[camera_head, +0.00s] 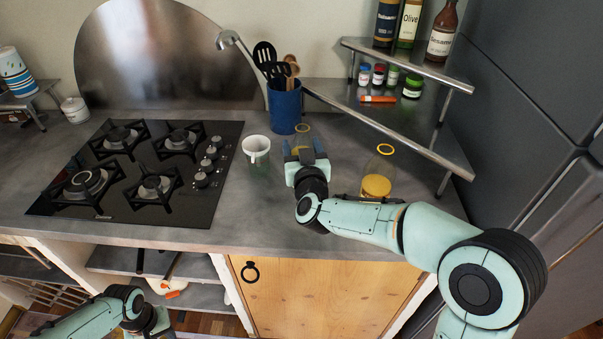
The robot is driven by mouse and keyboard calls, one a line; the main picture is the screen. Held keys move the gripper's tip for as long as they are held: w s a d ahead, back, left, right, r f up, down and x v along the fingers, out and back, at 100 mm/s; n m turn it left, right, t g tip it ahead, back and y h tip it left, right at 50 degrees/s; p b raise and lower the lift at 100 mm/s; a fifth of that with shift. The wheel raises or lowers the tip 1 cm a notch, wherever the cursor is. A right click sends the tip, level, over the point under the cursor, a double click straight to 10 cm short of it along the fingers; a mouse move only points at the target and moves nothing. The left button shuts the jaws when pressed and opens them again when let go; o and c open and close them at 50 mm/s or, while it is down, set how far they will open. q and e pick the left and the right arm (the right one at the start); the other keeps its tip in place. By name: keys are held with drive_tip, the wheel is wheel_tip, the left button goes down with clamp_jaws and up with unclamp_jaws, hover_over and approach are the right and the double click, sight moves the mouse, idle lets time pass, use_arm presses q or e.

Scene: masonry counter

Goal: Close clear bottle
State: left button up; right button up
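A clear bottle with a yellowish rim (302,129) stands on the counter right of the mug. My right gripper (304,147) is at this bottle, its fingers apart on either side of it; the gripper hides the lower part, and I cannot tell whether the fingers press on it. A second clear bottle with a yellow rim and amber contents (379,175) stands to the right, behind my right forearm, which hides its base. No separate lid can be made out on either bottle. My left gripper (155,322) is low at the bottom left, away from the counter top; its fingers are unclear.
A white mug (256,150) and a blue utensil holder (284,107) stand left of the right gripper. A black gas hob (135,170) fills the left counter. A metal corner shelf (400,125) with small jars and tall bottles is at the right. The front middle counter is clear.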

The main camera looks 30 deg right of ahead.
use_arm(q)
drive_tip(key=shift+f, duration=0.15)
use_arm(e)
drive_tip(key=shift+f, duration=0.9)
use_arm(q)
drive_tip(key=shift+s+f+b, duration=0.15)
drive_tip(key=shift+f+b, duration=0.25)
use_arm(e)
drive_tip(key=shift+f, duration=2.15)
use_arm(q)
drive_tip(key=shift+f, duration=0.15)
use_arm(e)
drive_tip(key=shift+f, duration=0.1)
drive_tip(key=o, duration=1.5)
drive_tip(key=shift+f, duration=0.1)
use_arm(q)
drive_tip(key=shift+r, duration=0.2)
drive_tip(key=shift+s+f+b, duration=0.2)
drive_tip(key=shift+f+b, duration=0.65)
drive_tip(key=shift+f, duration=0.15)
use_arm(e)
drive_tip(key=v, duration=1.2)
